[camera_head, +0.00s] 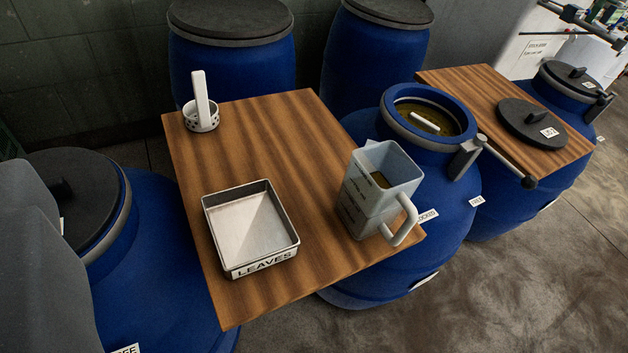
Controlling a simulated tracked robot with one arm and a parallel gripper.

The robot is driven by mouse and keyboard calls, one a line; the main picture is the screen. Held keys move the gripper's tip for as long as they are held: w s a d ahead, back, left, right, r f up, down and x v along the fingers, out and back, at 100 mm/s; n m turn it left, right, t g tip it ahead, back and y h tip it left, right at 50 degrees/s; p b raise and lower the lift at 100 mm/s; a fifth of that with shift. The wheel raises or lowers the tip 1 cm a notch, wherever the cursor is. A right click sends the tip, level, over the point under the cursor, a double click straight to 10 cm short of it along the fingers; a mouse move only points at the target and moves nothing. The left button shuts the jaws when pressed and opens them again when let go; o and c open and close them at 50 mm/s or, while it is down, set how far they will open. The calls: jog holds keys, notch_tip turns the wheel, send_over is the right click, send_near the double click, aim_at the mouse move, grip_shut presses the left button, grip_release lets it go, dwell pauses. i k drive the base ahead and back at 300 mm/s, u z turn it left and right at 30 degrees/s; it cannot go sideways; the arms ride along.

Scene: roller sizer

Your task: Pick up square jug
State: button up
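The square jug (369,198) stands upright near the right edge of the nearer wooden table. It is pale grey and looks translucent, with markings on its side. Its white handle (403,222) faces the lower right. A brownish patch shows inside its open top, but I cannot tell if this is contents. My gripper is not in view, and nothing is seen touching the jug.
The wooden table (290,135) also holds a metal tray labelled LEAVES (250,226) and a white perforated cup with an upright handle (202,108). Blue barrels surround it; an open one (432,165) is close behind the jug. Floor is clear at lower right (520,300).

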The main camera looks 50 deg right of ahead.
aim_at(379, 179)
jog(key=u, duration=0.1)
jog(key=k, duration=0.9)
jog(key=z, duration=0.55)
jog(key=i, duration=1)
